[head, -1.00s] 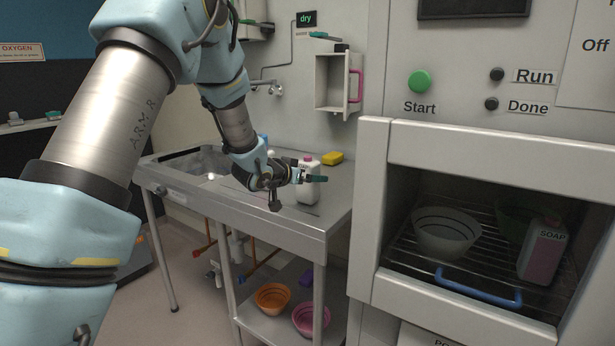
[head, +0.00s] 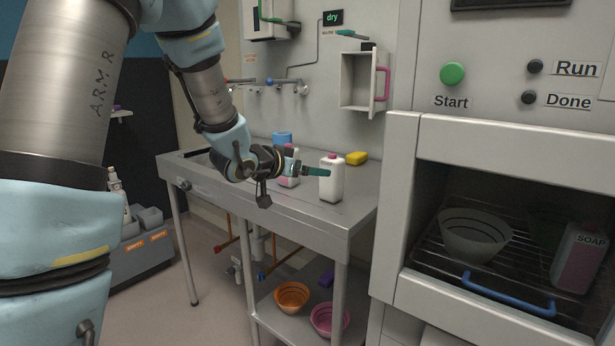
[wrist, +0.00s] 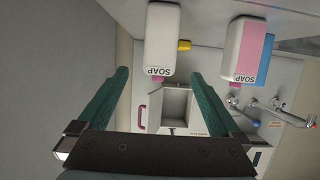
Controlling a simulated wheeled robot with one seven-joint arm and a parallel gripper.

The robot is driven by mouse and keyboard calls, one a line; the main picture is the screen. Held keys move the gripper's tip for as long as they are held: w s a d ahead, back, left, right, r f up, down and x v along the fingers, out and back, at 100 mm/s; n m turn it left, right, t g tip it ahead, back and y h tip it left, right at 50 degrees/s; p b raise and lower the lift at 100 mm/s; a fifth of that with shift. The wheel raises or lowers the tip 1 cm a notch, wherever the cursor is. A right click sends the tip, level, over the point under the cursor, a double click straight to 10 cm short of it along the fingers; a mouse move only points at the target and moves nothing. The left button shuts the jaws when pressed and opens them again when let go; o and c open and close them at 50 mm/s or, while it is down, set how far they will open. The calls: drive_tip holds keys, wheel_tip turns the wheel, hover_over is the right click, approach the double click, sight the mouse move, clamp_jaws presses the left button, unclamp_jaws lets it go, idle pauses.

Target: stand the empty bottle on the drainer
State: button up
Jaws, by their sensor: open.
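A white bottle with a pink cap (head: 331,182) stands upright on the steel counter beside the sink. The wrist view shows its SOAP label, upside down, and no pink on its side (wrist: 158,42). A second SOAP bottle (wrist: 245,52) shows a pink side; in the head view it is partly hidden behind my wrist (head: 289,180). My gripper (head: 318,172) is level with the white bottle's upper part. Its teal fingers are apart and empty, with the white bottle ahead between them in the wrist view. I cannot tell which part of the steel top (head: 300,211) is the drainer.
A yellow sponge-like block (head: 356,158) lies behind the bottles, and a blue object (head: 282,138) stands near the sink. An open wall cabinet (head: 360,80) hangs above. At right, an open chamber holds a bowl (head: 474,236) and another SOAP bottle (head: 580,258). Bowls sit on the lower shelf.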

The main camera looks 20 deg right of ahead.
drive_tip(key=shift+s+a, duration=0.1)
drive_tip(key=shift+a, duration=0.05)
drive_tip(key=w+a+f+n+t+y, duration=0.1)
drive_tip(key=a+f+n+y, duration=0.3)
drive_tip(key=a, duration=0.7)
drive_tip(key=a+f+n+y, duration=0.2)
drive_tip(key=a+y, duration=0.3)
drive_tip(key=a, duration=0.7)
drive_tip(key=s+a+n+g+y+p, duration=0.3)
drive_tip(key=s+a+n+g, duration=0.2)
drive_tip(key=s+a, duration=0.7)
drive_tip(key=s+g, duration=0.1)
drive_tip(key=s, duration=0.2)
drive_tip(key=shift+f, duration=0.4)
drive_tip(key=shift+s, duration=0.1)
